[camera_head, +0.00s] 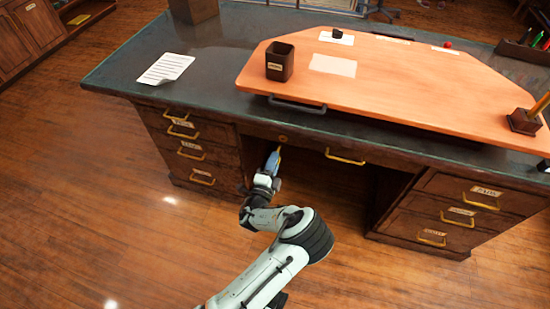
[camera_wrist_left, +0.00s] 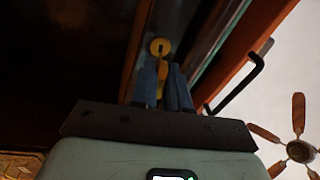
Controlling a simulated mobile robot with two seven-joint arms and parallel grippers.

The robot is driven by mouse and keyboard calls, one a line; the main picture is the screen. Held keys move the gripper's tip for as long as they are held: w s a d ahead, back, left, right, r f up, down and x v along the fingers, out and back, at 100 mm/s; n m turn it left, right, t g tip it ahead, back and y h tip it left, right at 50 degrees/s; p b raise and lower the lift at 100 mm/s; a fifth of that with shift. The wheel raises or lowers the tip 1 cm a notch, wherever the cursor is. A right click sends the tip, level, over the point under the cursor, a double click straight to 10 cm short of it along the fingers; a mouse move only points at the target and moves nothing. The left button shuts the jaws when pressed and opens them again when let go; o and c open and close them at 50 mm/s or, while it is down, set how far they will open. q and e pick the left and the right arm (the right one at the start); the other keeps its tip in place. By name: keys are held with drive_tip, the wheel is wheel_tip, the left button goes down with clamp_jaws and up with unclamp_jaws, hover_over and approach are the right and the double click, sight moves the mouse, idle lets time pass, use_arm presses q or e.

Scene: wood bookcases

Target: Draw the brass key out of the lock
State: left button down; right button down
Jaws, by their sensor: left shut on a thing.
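The brass lock plate (camera_head: 283,138) is on the front of the desk's middle drawer, under the table top. In the left wrist view the round lock plate (camera_wrist_left: 160,46) shows just beyond the fingertips. My left gripper (camera_head: 276,155) points up at the lock from in front of the desk. Its blue fingers (camera_wrist_left: 164,84) are shut on the brass key (camera_wrist_left: 160,68), which shows as a small yellowish bit between them. The fingers hide most of the key. I cannot tell how deep its shaft sits in the lock. My right gripper is not in view.
The dark desk (camera_head: 135,75) has drawers with brass handles on both sides and an open kneehole in the middle. A black bar handle (camera_head: 297,105) juts from the orange board (camera_head: 420,92) above the lock. Wooden floor in front is clear.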

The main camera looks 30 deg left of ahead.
use_arm(q)
drive_tip(key=shift+p+v, duration=0.6)
drive_tip(key=shift+v, duration=2.4)
